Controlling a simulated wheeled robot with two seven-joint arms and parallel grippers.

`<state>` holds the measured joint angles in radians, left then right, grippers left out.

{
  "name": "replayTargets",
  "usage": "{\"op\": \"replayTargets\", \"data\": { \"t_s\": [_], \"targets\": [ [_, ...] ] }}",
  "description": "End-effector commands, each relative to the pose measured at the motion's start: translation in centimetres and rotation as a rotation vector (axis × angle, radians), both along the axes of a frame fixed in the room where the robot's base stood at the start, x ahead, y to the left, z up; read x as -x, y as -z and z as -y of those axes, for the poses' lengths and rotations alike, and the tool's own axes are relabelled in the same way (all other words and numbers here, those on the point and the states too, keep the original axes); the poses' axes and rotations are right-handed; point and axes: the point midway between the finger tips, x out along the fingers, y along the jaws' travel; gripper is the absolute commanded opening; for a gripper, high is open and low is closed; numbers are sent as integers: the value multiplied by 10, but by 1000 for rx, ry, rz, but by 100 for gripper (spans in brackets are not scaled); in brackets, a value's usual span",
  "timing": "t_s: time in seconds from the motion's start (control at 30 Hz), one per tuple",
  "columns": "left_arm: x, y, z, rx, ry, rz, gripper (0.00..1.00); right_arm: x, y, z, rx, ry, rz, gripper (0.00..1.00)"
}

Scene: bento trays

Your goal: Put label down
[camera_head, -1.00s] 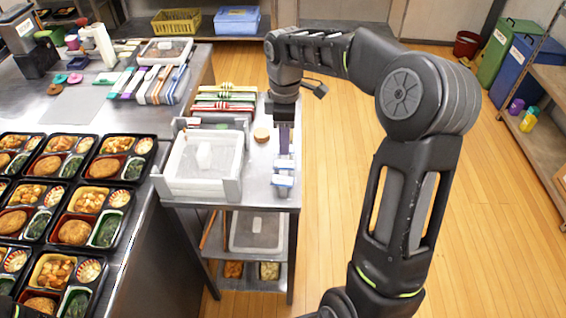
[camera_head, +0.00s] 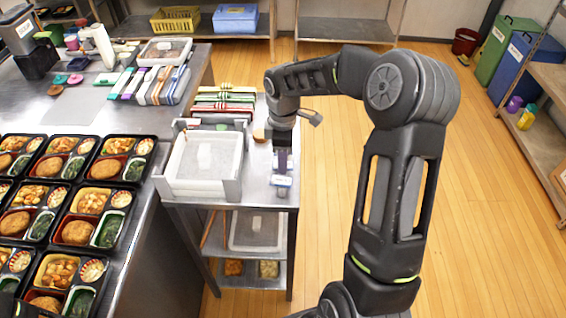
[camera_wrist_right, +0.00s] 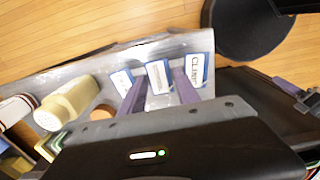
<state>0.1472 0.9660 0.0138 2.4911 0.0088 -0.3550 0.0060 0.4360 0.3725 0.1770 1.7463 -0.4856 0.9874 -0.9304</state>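My right gripper (camera_head: 282,165) points down over the right part of the small metal table, with its purple fingers low above the surface. In the right wrist view my right gripper (camera_wrist_right: 161,80) has its two fingers at the sides of a small white label with blue edging (camera_wrist_right: 159,77); it appears held between them. Whether the label touches the table is not clear. A label reading "CLINIC" (camera_wrist_right: 200,68) stands on one side and another label (camera_wrist_right: 122,82) on the other. In the head view the labels (camera_head: 281,187) show small below the gripper.
A white bin (camera_head: 204,163) stands left of the labels on the metal table (camera_head: 262,199). A pale bottle (camera_wrist_right: 67,103) lies near the labels in the wrist view. Filled bento trays (camera_head: 112,172) cover the left counter. The wooden floor (camera_head: 325,200) right of the table is clear.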

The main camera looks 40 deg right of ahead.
Motion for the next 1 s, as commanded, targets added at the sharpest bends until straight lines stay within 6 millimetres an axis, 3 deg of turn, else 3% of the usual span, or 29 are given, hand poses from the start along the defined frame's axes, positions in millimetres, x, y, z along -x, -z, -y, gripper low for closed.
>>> {"op": "replayTargets", "data": {
  "t_s": [0.8, 1.0],
  "targets": [
    [0, 2, 0, 0, 0, 0, 36, 0, 2, 0, 1, 0, 1, 38],
    [0, 1, 0, 0, 0, 0, 36, 0, 1, 0, 1, 0, 1, 23]
  ]
}}
